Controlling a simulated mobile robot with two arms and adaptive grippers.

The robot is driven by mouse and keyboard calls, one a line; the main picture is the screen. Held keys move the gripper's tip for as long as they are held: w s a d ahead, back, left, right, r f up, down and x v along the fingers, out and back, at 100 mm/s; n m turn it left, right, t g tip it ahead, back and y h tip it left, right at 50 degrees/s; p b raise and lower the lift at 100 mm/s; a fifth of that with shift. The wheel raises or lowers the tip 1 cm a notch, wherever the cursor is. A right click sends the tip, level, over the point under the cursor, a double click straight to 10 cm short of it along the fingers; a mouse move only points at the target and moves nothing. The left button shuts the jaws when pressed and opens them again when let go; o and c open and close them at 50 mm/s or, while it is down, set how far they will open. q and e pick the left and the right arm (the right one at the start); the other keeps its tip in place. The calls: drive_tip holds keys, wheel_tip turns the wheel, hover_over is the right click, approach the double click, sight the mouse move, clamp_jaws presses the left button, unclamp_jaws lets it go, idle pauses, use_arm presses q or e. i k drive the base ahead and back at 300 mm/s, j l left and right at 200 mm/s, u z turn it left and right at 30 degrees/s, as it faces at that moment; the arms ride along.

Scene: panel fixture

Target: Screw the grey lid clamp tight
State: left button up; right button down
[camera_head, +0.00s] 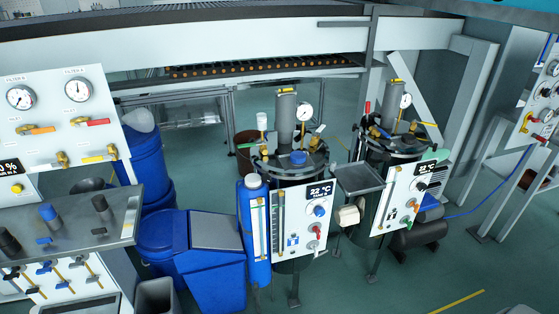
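Two dark lidded vessels stand in the middle: a nearer vessel (291,264) and one behind it to the right. The nearer vessel's lid (283,168) carries a grey cylinder (286,120), a blue cap (298,158), a gauge (305,112) and small dark fittings around its rim. The right vessel's lid (398,147) has a similar cylinder, gauge and fittings. The grey lid clamp is too small to tell apart from these rim fittings, and whether it is tight cannot be seen. Neither of my grippers is in view.
A panel with gauges and valves (58,112) and a grey shelf with knobs (80,222) stand at left. Blue drums (146,150) and a blue bin (215,272) are left of the vessels. A grey tray (360,178) sits between the vessels. Floor at lower right is clear.

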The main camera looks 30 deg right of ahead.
sight(333, 167)
drive_tip(key=l+u, duration=0.25)
drive_tip(key=l, duration=0.25)
drive_tip(key=l+u, duration=0.2)
drive_tip(key=l, duration=0.3)
drive_tip(key=l+u, duration=0.25)
drive_tip(key=l, duration=0.25)
drive_tip(key=k+l+u, duration=0.2)
drive_tip(key=l, duration=0.25)
drive_tip(key=l+u, duration=0.25)
drive_tip(key=l, duration=0.25)
drive_tip(key=k+l+u, duration=0.2)
drive_tip(key=l, duration=0.25)
